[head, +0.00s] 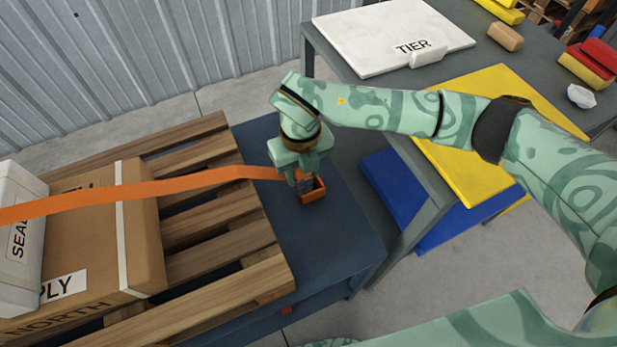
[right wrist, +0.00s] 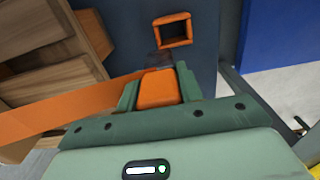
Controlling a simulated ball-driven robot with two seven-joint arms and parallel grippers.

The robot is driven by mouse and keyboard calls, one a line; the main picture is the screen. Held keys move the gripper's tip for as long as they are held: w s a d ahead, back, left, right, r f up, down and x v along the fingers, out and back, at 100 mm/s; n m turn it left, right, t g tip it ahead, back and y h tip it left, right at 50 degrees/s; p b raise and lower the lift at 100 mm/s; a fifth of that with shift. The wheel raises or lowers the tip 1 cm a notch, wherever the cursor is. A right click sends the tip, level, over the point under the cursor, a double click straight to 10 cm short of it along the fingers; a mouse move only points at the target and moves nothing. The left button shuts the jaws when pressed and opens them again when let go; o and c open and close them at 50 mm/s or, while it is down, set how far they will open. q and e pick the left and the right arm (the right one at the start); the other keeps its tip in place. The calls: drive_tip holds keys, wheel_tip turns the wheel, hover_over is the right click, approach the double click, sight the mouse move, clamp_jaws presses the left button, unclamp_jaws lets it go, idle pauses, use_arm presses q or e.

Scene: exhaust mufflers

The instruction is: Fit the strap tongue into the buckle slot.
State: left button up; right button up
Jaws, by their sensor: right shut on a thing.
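The orange strap (head: 150,190) runs from the left edge over the boxes to my right gripper (head: 303,180). In the right wrist view, my right gripper (right wrist: 159,85) is shut on the orange end piece of the strap (right wrist: 158,90). A dark tongue (right wrist: 160,62) sticks out beyond the fingertips, close to the near edge of the buckle. The orange square buckle (right wrist: 172,29) lies on the dark blue surface, its slot facing up. It also shows in the head view (head: 314,192), partly hidden by the gripper. I cannot tell whether the tongue touches the buckle. My left gripper is not in view.
A grey table (head: 345,68) bears a white board (head: 375,30) and a yellow sheet (head: 480,100). The blue surface right of the buckle is clear.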

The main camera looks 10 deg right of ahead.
sight(310, 177)
drive_tip(key=f+b, duration=0.1)
drive_tip(key=f, duration=0.1)
drive_tip(key=w+d+f+b, duration=0.2)
drive_tip(key=f, duration=0.1)
drive_tip(key=shift+w+d+f, duration=0.2)
drive_tip(key=shift+w+f, duration=0.05)
drive_tip(key=shift+f, duration=0.05)
drive_tip(key=shift+f+b, duration=0.5)
drive_tip(key=shift+f, duration=0.35)
drive_tip(key=shift+w+f, duration=0.1)
drive_tip(key=shift+f, duration=0.15)
drive_tip(key=shift+r, duration=0.3)
drive_tip(key=o, duration=0.6)
drive_tip(key=shift+f, duration=0.25)
drive_tip(key=o, duration=0.4)
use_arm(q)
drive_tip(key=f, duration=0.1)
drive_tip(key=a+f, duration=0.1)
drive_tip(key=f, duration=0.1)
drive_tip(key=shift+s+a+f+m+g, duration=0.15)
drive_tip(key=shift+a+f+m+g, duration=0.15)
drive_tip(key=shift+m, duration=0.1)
